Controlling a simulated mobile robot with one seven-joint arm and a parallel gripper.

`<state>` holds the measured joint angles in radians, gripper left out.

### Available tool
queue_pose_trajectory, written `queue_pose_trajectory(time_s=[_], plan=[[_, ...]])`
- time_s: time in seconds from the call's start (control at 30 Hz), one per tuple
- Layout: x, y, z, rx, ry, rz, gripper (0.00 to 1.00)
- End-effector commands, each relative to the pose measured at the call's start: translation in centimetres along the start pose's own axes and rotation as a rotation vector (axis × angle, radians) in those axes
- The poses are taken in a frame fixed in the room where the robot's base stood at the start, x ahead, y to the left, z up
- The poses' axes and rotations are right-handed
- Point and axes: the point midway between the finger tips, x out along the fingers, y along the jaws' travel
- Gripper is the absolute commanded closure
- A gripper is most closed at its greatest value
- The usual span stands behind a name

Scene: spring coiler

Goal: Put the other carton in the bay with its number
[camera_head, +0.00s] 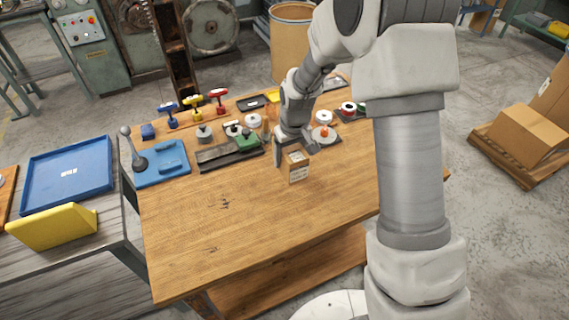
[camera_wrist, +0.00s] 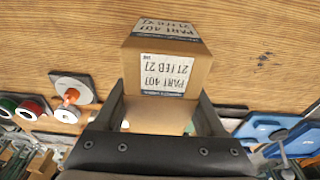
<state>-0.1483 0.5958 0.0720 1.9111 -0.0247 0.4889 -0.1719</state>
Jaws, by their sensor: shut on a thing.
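My gripper (camera_head: 285,153) is over the far middle of the wooden workbench (camera_head: 240,215), shut on a small brown carton (camera_head: 297,168). In the wrist view the carton (camera_wrist: 165,75) sits between the two fingers (camera_wrist: 160,100). Its white label is upside down there and reads PART 40 with an unclear last digit, and 21 FEB 27. I cannot tell whether the carton touches the bench or hangs just above it. No numbered bay and no second small carton can be made out.
Spools (camera_head: 322,133), a green block (camera_head: 247,141) and red, yellow and blue handled tools line the bench's far side. A blue holder (camera_head: 160,170) stands at the far left. A blue tray (camera_head: 68,172) and a yellow wedge (camera_head: 52,227) lie on the left table. The bench's near half is clear.

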Motion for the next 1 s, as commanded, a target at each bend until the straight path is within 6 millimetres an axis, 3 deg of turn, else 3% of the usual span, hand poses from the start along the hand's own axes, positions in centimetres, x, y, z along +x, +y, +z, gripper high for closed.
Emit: queue_pose_trajectory(time_s=[0.2, 0.6, 0.97, 1.0], plan=[[1.1, -0.7, -1.4, 0.001, 0.003, 0.001, 1.0], [5.0, -0.7, -0.8, 0.001, 0.002, 0.001, 1.0], [5.5, -0.7, -0.7, 0.001, 0.003, 0.001, 1.0], [5.5, -0.7, -0.7, 0.001, 0.001, 0.0, 0.24]])
